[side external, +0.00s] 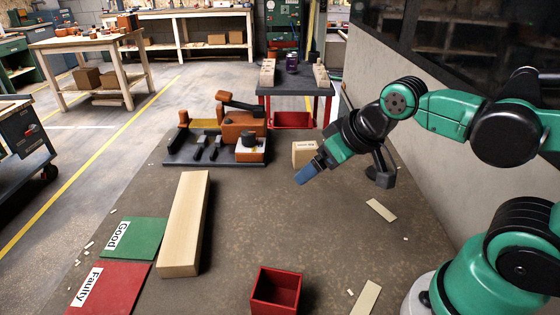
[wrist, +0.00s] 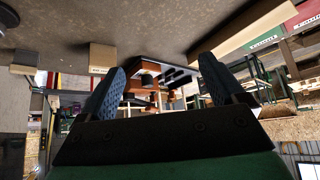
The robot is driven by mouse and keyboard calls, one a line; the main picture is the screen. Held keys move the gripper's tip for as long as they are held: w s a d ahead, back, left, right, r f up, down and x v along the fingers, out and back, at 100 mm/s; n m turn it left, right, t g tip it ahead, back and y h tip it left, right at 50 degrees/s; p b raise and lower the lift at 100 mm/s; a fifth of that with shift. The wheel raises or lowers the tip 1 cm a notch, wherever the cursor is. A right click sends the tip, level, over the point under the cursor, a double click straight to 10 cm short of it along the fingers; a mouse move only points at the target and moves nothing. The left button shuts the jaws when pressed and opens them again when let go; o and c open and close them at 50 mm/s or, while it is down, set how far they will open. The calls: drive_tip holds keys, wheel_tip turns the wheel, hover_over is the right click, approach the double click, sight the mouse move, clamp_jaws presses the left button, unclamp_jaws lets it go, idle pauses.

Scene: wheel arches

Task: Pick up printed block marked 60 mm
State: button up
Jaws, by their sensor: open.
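A small light-wood block (side external: 304,153) with a dark printed label sits on the work surface right of the orange device. The print is too small to read surely as 60 mm. In the wrist view, which is upside down, the block (wrist: 103,56) shows near the left finger. My gripper (side external: 304,178) points down and left, with its blue fingers in front of the block in the side view. In the wrist view my gripper (wrist: 162,85) is open, with nothing between its fingers. A gap to the block seems to remain, but its depth is unclear.
A long wooden beam (side external: 186,215) lies at left, beside the green Good mat (side external: 135,240) and red Faulty mat (side external: 107,287). A red bin (side external: 276,290) stands at front. An orange clamping device (side external: 240,125) is at the back. The middle is clear.

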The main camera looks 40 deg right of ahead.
drive_tip(key=n+y, duration=0.7)
drive_tip(key=y, duration=0.1)
hover_over(311, 145)
drive_tip(key=a, duration=0.2)
drive_tip(key=f, duration=0.3)
drive_tip(key=s+f, duration=0.1)
drive_tip(key=f, duration=0.1)
drive_tip(key=shift+d, duration=0.25)
drive_tip(key=d+f+n, duration=0.1)
drive_tip(key=d+f+n+y, duration=0.1)
drive_tip(key=s+d+f+t+y, duration=0.1)
drive_tip(key=d, duration=0.1)
drive_tip(key=shift+f+n, duration=0.2)
drive_tip(key=shift+n, duration=0.2)
drive_tip(key=shift+s+d+f+n+y, duration=0.1)
drive_tip(key=shift+d+f+n+y, duration=0.1)
drive_tip(key=shift+f+n+y, duration=0.1)
drive_tip(key=shift+f, duration=0.1)
drive_tip(key=shift+w+a+f, duration=0.15)
drive_tip(key=shift+w+a, duration=0.05)
drive_tip(key=shift+a, duration=0.05)
drive_tip(key=shift+x, duration=2.35)
clamp_jaws()
